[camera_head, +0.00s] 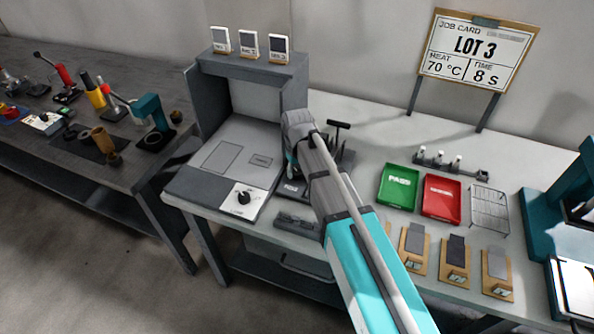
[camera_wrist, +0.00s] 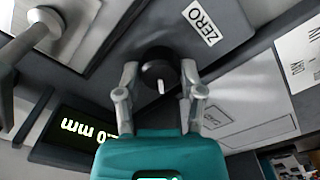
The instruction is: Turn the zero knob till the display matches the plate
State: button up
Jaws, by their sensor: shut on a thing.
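In the wrist view the zero knob (camera_wrist: 158,72) is round and black with a white pointer mark. A white ZERO label (camera_wrist: 203,22) lies beside it on the grey housing. My gripper (camera_wrist: 159,80) has one finger on each side of the knob and is shut on it. The display (camera_wrist: 78,132) is dark with pale green digits, seen upside down. It ends in "0 mm"; its leading digits are hidden behind my gripper. In the head view my arm hides the knob and gripper. I cannot tell which marked surface is the plate.
A green tray (camera_head: 398,186) and a red tray (camera_head: 441,198) lie to the right. A job card (camera_head: 474,50) reads LOT 3. Several board-mounted samples (camera_head: 456,262) line the front.

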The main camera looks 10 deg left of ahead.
jog(key=shift+n, duration=0.9)
jog(key=o, duration=1.2)
jog(key=shift+c, duration=0.2)
jog(key=shift+m, duration=0.3)
